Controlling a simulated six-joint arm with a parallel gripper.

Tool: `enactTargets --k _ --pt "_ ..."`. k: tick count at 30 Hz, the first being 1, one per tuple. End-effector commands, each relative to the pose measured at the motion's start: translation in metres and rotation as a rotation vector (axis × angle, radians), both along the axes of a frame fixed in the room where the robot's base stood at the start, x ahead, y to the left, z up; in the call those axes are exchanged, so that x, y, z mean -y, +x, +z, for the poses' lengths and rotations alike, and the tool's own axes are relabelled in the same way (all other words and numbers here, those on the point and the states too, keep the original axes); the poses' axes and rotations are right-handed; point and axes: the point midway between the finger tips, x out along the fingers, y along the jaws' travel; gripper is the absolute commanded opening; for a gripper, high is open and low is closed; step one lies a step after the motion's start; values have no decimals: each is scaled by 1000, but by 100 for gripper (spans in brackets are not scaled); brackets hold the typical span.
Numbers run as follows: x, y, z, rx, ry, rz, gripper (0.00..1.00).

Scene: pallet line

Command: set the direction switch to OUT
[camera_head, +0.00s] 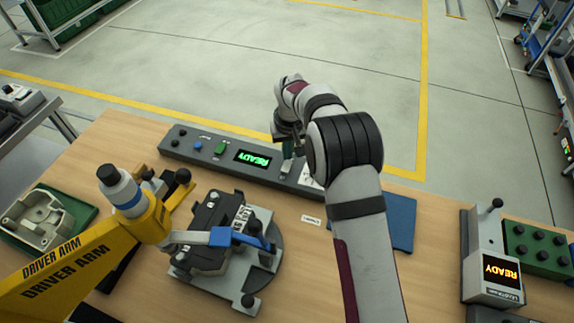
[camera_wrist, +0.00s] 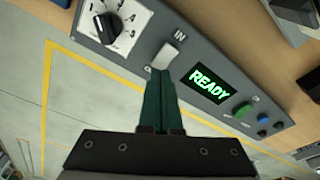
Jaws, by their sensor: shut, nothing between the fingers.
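The direction switch is a pale lever (camera_wrist: 165,56) on the grey control panel (camera_wrist: 135,52) in the wrist view. The label IN shows beside it. An OUT label is not visible, and the switch's exact setting is hard to tell. My gripper (camera_wrist: 161,72) is shut, its green fingers together, with the tips at or very near the switch's lower end; I cannot tell if they touch. In the head view my gripper (camera_head: 287,160) is over the right part of the panel (camera_head: 183,153), and my arm partly hides that area.
The panel carries a READY display (camera_wrist: 209,83), a green button (camera_wrist: 242,109) and a dial (camera_wrist: 108,26). On the wooden table (camera_head: 130,135), a black part sits in a round fixture (camera_head: 262,285) beside the yellow driver arm (camera_head: 80,255). A blue mat (camera_head: 401,222) lies right of my arm.

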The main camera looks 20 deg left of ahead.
Motion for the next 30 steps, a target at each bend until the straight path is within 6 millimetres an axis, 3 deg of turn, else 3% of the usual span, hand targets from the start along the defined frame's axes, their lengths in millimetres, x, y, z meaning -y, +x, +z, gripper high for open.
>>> enactTargets --k 30 --pt "0 0 -7 0 0 0 0"
